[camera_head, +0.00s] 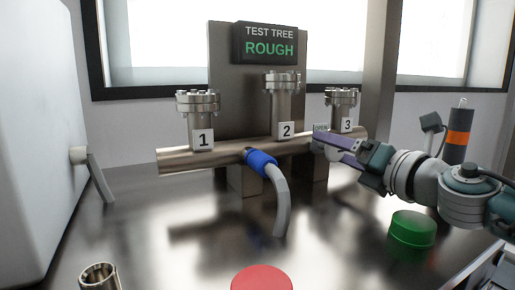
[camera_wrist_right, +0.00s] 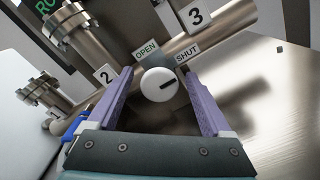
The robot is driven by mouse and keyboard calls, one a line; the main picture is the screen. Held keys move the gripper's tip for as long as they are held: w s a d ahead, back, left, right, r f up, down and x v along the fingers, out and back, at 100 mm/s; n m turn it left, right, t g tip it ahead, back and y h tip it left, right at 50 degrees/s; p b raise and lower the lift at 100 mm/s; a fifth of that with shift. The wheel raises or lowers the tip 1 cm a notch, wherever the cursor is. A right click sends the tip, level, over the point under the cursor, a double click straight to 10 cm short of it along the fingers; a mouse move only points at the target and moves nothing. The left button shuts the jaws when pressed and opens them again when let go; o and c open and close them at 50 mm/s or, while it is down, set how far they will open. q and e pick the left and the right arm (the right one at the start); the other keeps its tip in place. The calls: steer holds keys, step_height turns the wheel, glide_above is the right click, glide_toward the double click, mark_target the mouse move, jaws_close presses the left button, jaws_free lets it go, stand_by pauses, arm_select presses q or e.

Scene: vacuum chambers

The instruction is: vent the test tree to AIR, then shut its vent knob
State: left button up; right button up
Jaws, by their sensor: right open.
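The test tree (camera_head: 225,152) is a metal pipe with flanged ports 1, 2 and 3. Its sign (camera_head: 268,43) reads "TEST TREE ROUGH" in white and green. The vent knob (camera_wrist_right: 158,86) is a white round knob between the OPEN (camera_wrist_right: 146,50) and SHUT (camera_wrist_right: 187,54) labels, and its black mark points towards SHUT. My right gripper (camera_head: 318,139) is at the pipe between ports 2 and 3. In the right wrist view my right gripper (camera_wrist_right: 155,73) is open, its purple fingers on either side of the knob with gaps. In the head view the fingers hide the knob. My left gripper is not in view.
A grey hose (camera_head: 279,205) with a blue collar (camera_head: 260,161) hangs from the pipe's front. A green button (camera_head: 412,230) and a red button (camera_head: 262,280) stand on the shiny bench. A white cabinet (camera_head: 35,130) with a lever (camera_head: 98,178) is at left. An orange-banded dark post (camera_head: 459,138) stands at right.

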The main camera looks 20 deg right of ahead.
steer(key=c, duration=0.6)
jaws_close()
